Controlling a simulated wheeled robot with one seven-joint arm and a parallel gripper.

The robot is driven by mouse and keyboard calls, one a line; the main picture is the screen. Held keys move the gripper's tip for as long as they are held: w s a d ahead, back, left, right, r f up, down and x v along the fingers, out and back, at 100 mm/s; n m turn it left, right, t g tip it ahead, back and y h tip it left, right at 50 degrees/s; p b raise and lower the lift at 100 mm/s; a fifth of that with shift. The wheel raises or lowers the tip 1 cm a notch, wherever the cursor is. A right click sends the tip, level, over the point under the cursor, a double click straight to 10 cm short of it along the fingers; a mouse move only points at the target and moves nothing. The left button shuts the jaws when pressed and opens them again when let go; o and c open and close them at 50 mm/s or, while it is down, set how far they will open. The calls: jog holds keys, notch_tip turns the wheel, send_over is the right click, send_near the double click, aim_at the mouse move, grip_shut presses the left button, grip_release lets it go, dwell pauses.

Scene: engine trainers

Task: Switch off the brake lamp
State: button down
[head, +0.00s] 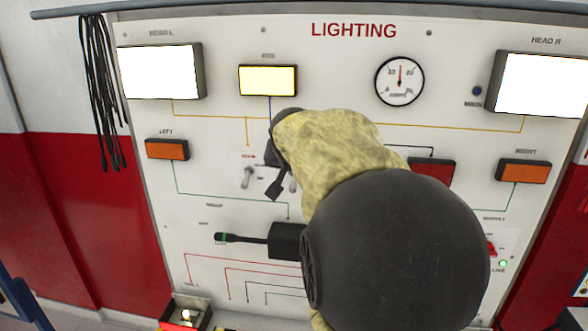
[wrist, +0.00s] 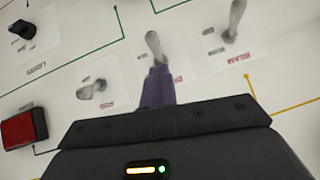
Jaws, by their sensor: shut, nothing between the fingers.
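A red lamp (head: 432,170) sits on the right half of the lighting panel, partly hidden by my arm. It shows dull red without a clear glow, also in the wrist view (wrist: 20,128). The wrist view shows three toggle switches: a left one (wrist: 92,90) with a short-looking lever, a middle one (wrist: 155,45) and a right one (wrist: 234,20) with longer-looking levers. My gripper (wrist: 158,85) is shut and empty, just below the middle toggle there; contact is unclear. In the head view my gripper (head: 275,190) is between two visible toggles.
Both white head lamps (head: 160,72) (head: 540,84) and a pale yellow lamp (head: 268,80) are lit. Orange lamps (head: 167,149) (head: 523,171) are at the sides. A black stalk lever (head: 240,238) sticks out below my gripper. Black cables (head: 98,90) hang left.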

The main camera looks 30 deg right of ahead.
jog(key=shift+r, duration=0.15)
jog(key=s+a+r+b, duration=0.1)
jog(key=s+a+r, duration=0.5)
jog(key=s, duration=0.3)
jog(key=shift+s+a+r, duration=0.15)
jog(key=shift+s+a, duration=0.05)
jog(key=shift+s, duration=0.05)
dwell(0.4)
jog(key=w+a+f+n+g+y, duration=0.15)
jog(key=a+f, duration=0.25)
jog(key=f, duration=0.6)
jog(key=w+a+f+n+g+y, duration=0.1)
jog(key=a+f+n+y, duration=0.2)
jog(key=f, duration=0.6)
jog(key=s+a+f+n+g, duration=0.1)
jog(key=s+a+f, duration=0.3)
jog(key=f, duration=0.4)
jog(key=s+a+f+n+g, duration=0.1)
jog(key=s+a+f+n, duration=0.2)
jog(key=f, duration=0.4)
jog(key=shift+s+a+f+n+g+y, duration=0.35)
jog(key=shift+s+a, duration=0.45)
jog(key=shift+a, duration=0.2)
